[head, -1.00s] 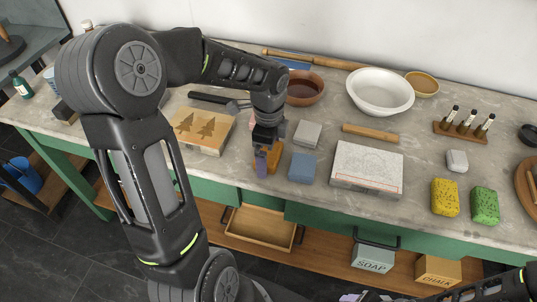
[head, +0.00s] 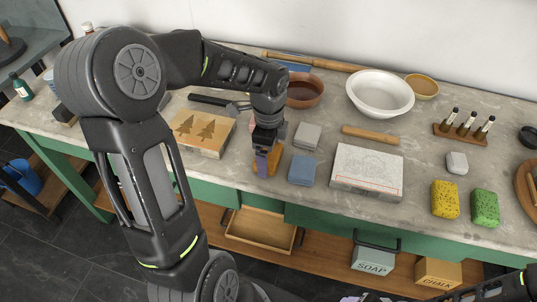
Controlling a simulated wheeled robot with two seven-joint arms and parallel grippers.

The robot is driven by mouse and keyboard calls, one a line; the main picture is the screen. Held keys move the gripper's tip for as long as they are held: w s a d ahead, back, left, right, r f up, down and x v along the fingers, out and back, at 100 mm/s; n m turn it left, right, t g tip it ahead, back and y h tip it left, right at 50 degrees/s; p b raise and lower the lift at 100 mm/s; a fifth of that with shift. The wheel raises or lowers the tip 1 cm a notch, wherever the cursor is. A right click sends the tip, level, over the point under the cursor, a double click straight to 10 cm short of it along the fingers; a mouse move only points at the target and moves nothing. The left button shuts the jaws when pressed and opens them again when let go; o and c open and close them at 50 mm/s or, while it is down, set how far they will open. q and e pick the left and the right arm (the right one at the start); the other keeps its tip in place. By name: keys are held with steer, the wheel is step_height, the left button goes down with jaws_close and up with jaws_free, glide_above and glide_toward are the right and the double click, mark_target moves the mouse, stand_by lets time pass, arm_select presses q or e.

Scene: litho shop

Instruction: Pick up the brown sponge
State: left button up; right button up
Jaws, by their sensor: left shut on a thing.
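The brown sponge (head: 275,161) is an orange-brown block at the front of the stone countertop, left of a blue-grey block. My left gripper (head: 263,162) points down over it and is shut on it. A purple finger covers the middle of the sponge, so brown shows on both sides of the finger. I cannot tell whether the sponge still touches the countertop. My right arm shows at the bottom right edge, and only a sliver of what may be its gripper shows at the bottom edge.
A blue-grey block (head: 302,169) stands close right of the sponge, with a grey block (head: 307,136) behind. A printed stone slab (head: 367,171) and a wooden tree block (head: 203,133) lie to either side. Yellow (head: 445,199) and green (head: 485,207) sponges lie farther right. Bowls stand behind.

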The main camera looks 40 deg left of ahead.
arm_select(q)
step_height(320, 180, up, 10)
steer(key=shift+f+b, duration=0.1)
steer(key=shift+b, duration=0.2)
stand_by(0.5)
steer(key=o, duration=0.9)
steer(key=shift+c, duration=0.2)
steer(key=c, duration=0.6)
